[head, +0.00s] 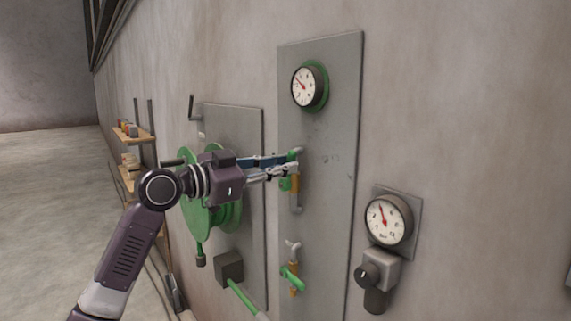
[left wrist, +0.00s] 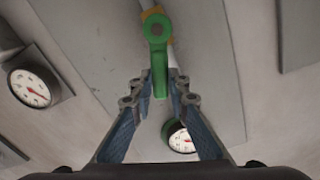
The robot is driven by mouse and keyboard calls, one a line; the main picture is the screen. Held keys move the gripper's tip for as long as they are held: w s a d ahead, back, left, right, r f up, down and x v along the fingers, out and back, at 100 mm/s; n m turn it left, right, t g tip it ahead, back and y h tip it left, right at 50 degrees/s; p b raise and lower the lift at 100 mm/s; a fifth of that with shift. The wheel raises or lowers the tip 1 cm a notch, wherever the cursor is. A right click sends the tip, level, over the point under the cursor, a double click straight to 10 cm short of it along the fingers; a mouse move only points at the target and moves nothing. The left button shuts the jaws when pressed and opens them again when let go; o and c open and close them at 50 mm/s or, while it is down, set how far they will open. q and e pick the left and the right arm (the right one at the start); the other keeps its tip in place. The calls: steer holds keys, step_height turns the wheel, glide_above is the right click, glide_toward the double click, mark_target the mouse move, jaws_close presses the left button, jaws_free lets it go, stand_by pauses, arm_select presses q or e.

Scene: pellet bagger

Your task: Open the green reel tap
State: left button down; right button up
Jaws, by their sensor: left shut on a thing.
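An upper tap with a brass body (head: 294,186) and green parts is on the tall grey panel, below a green-rimmed gauge. In the left wrist view its green lever (left wrist: 158,76) runs from a round green hub (left wrist: 156,28) down between my fingers. My left gripper (head: 291,166) is shut on this lever; its two blue-grey fingers (left wrist: 160,88) are on either side of it. In the head view the fingers partly cover the tap. A green hose reel (head: 208,212) is on the smaller plate at left, partly hidden by my left arm. My right gripper is not in view.
A lower tap with a green lever (head: 292,278) is below on the tall panel (head: 330,130). The green-rimmed gauge (head: 308,87) is above. Another gauge (head: 387,219) with a dark knob (head: 368,275) is on the wall at right. Shelves (head: 133,134) are at far left.

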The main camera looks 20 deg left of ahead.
arm_select(q)
steer(key=shift+w+a+r+n+p, duration=0.1)
steer(key=shift+w+a+n+p, duration=0.3)
steer(key=shift+n, duration=0.65)
steer(key=shift+w+a+n+p, duration=0.3)
steer(key=shift+a+n, duration=0.15)
steer(key=shift+n, duration=0.6)
steer(key=c, duration=1.8)
jaws_free()
steer(key=shift+a, duration=0.1)
steer(key=shift+c, duration=0.2)
steer(key=v, duration=1.2)
